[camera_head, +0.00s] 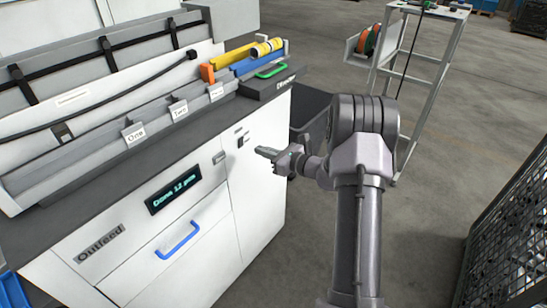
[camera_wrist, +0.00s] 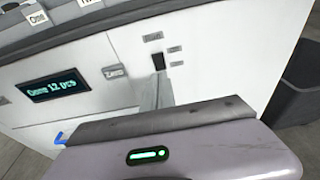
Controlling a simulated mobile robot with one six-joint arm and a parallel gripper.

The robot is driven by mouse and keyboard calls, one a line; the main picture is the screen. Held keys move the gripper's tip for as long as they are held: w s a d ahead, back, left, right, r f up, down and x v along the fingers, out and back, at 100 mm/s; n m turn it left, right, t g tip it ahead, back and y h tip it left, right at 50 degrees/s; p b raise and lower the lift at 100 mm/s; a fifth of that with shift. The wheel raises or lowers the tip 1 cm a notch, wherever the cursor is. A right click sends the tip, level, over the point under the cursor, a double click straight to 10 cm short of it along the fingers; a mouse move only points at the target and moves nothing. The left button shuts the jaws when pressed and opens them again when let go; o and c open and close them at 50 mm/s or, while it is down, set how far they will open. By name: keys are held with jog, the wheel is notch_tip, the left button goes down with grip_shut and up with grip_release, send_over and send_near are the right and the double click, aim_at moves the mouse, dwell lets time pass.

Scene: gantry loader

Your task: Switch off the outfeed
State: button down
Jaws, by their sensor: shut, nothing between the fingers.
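The outfeed is a white cabinet with an "Outfeed" label (camera_head: 100,243) and a lit display (camera_head: 173,193) reading "Done 12 pcs". A small dark switch (camera_head: 241,142) sits high on its right front panel. In the wrist view the switch (camera_wrist: 159,62) is at upper centre, with small labels above and to its right. I cannot tell its position. My gripper (camera_head: 264,152) is shut and empty, in front of the panel and just right of the switch in the head view. In the wrist view its grey fingers (camera_wrist: 157,92) point at the panel just below the switch. Contact is not clear.
A blue drawer handle (camera_head: 178,240) is lower on the front. A dark bin (camera_head: 310,110) stands beyond the cabinet's right end. A wire-mesh cage (camera_head: 505,235) stands at right. The floor between is clear.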

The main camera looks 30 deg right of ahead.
aim_at(242, 141)
jog(key=x, duration=0.3)
jog(key=b+x, duration=0.1)
jog(key=shift+w+a+r, duration=0.15)
jog(key=shift+w+r, duration=0.1)
jog(key=shift+w, duration=0.15)
jog(key=shift+w+a+r, duration=0.2)
jog(key=shift+w, duration=0.4)
